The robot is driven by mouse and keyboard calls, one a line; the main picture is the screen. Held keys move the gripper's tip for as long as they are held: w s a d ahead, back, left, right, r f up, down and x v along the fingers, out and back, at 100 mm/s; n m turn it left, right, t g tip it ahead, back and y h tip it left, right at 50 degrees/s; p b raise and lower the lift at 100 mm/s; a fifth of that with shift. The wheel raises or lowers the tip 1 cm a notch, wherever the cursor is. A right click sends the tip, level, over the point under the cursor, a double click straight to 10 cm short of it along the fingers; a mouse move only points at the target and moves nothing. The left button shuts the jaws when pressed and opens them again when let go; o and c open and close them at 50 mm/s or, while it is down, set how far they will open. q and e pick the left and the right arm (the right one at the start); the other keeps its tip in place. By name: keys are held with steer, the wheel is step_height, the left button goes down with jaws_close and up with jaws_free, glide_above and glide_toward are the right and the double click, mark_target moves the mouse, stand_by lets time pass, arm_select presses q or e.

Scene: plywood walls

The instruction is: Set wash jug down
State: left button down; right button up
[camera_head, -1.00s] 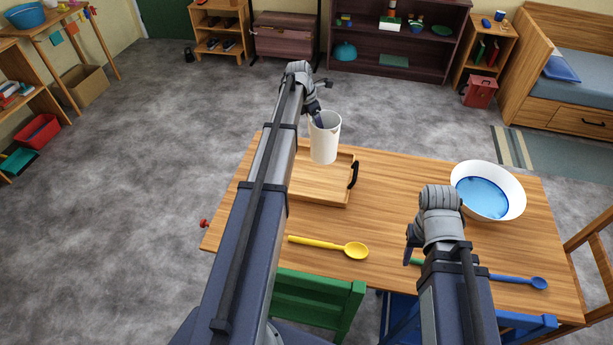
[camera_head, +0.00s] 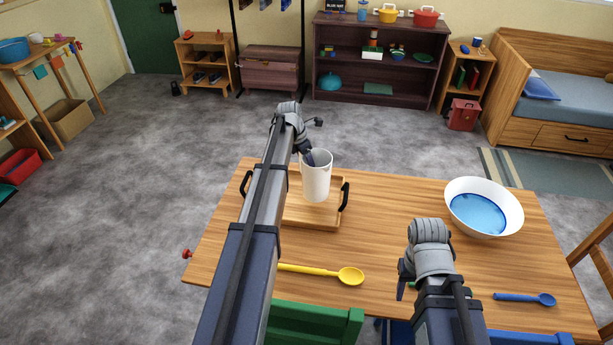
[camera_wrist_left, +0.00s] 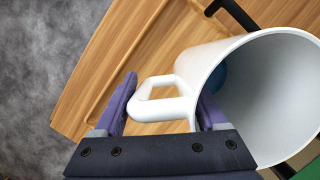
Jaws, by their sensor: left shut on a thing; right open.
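The white wash jug (camera_head: 316,178) is upright over the wooden tray (camera_head: 310,220) on the table. I cannot tell whether its base touches the tray. My left gripper (camera_head: 307,157) is shut on the jug's handle, partly hidden behind the arm and jug in the head view. My right gripper (camera_head: 403,284) is open and empty above the table's front edge.
A white basin with blue water (camera_head: 483,207) stands at the table's right. A yellow spoon (camera_head: 330,272) and a blue spoon (camera_head: 525,298) lie near the front. The tray has black handles (camera_head: 344,197). A green chair (camera_head: 315,325) is at the front. The table between tray and basin is clear.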

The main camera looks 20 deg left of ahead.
arm_select(q)
steer(key=shift+f+b, duration=1.8)
steer(key=shift+b, duration=0.05)
arm_select(e)
steer(key=shift+f, duration=1.8)
arm_select(q)
steer(key=shift+f, duration=0.1)
steer(key=shift+f, duration=0.15)
arm_select(e)
steer(key=shift+f, duration=0.2)
arm_select(q)
jaws_free()
steer(key=shift+r, duration=0.25)
arm_select(e)
steer(key=shift+r, duration=0.2)
arm_select(q)
steer(key=p+v, duration=1.1)
steer(key=v, duration=0.1)
steer(key=shift+p, duration=0.35)
arm_select(e)
step_height(320, 180, up, 12)
steer(key=shift+f, duration=0.15)
arm_select(q)
steer(key=shift+d, duration=0.2)
